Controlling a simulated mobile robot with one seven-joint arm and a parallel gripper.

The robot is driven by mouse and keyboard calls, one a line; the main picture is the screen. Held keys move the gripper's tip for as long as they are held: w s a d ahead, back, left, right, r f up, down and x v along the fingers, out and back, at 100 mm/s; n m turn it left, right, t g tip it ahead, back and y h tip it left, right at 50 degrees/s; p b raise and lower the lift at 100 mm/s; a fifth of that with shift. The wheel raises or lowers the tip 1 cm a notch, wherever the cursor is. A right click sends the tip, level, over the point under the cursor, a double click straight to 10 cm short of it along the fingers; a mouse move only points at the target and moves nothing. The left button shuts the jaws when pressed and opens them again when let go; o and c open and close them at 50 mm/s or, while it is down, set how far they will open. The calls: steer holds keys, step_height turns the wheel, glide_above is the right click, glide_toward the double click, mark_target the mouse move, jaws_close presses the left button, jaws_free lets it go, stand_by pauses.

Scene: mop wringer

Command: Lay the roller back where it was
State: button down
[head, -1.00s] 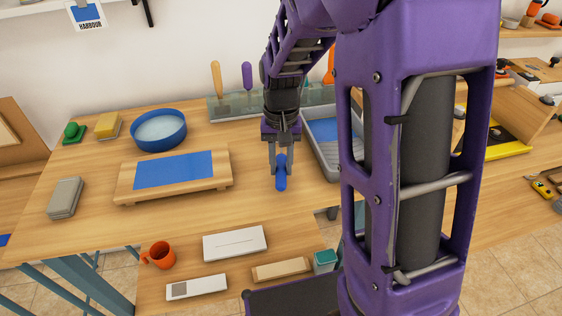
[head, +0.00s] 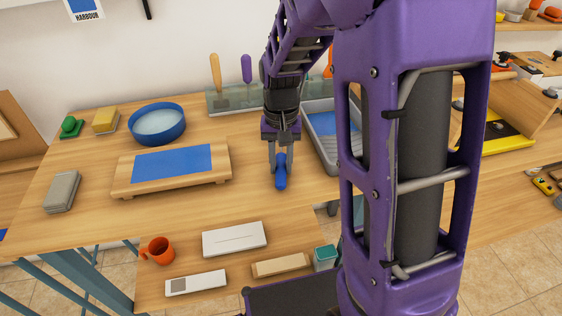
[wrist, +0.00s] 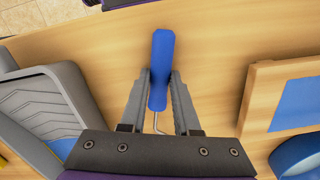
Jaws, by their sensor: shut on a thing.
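My gripper (head: 281,172) is shut on the blue handle of the roller (head: 281,181). It stands over the wooden table, between the board with the blue sheet and the grey tray. In the wrist view the roller's handle (wrist: 162,62) lies between the two fingers, and a bit of its wire shows near the palm. The roller's head is hidden behind my gripper. The grey tray (head: 345,160) has a blue patch in it and stands right of my gripper. I cannot tell whether the roller touches the table.
The wooden board (head: 130,187) bears a blue sheet left of my gripper. A blue bowl (head: 158,139) stands behind it. A clear rack (head: 230,105) holds upright tools at the back. A lower shelf in front holds an orange mug (head: 160,251) and white boxes. The table around my gripper is bare.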

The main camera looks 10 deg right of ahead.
steer(key=shift+f, duration=0.15)
steer(key=c, duration=0.6)
jaws_free()
steer(key=shift+o, duration=0.2)
step_height(320, 180, up, 17)
steer(key=p, duration=0.3)
steer(key=shift+w+r, duration=0.2)
steer(key=shift+w, duration=0.2)
steer(key=shift+d, duration=0.1)
